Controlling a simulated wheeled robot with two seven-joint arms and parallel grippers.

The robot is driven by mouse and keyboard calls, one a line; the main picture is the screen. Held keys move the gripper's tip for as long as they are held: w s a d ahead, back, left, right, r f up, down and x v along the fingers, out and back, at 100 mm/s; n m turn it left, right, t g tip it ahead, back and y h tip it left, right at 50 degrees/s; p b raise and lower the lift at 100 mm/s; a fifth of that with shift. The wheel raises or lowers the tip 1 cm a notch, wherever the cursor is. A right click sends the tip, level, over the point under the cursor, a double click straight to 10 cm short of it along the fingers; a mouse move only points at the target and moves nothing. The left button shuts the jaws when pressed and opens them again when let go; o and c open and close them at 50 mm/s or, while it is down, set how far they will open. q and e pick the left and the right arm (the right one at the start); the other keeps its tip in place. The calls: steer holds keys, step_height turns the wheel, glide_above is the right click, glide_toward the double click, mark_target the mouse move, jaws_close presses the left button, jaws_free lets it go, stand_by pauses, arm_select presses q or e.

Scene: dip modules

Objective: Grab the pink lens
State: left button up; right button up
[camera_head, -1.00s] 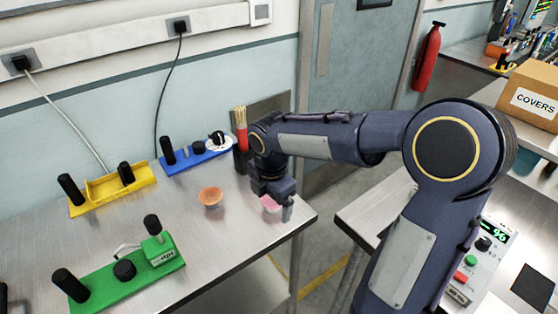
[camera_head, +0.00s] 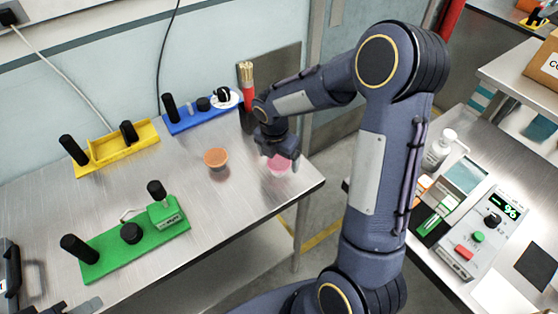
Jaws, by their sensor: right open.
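The pink lens (camera_head: 278,164) lies on the metal table near its right corner, partly covered by my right gripper. My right gripper (camera_head: 290,163) is right at the lens, above and beside it. Its jaws are open, and I cannot tell whether a finger touches the lens. An orange lens (camera_head: 216,159) stands apart on the table, to the left of the pink one. My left gripper (camera_head: 75,308) shows only as a dark and grey part at the bottom left edge, so its jaws cannot be judged.
A green module (camera_head: 110,255), a yellow module (camera_head: 112,147) and a blue module (camera_head: 190,120) sit on the metal table (camera_head: 90,200). The right bench (camera_head: 470,135) holds a bottle (camera_head: 438,150) and a meter (camera_head: 485,235).

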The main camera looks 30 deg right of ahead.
steer(key=c, duration=1.1)
steer(key=shift+o, duration=0.2)
steer(key=shift+r, duration=0.1)
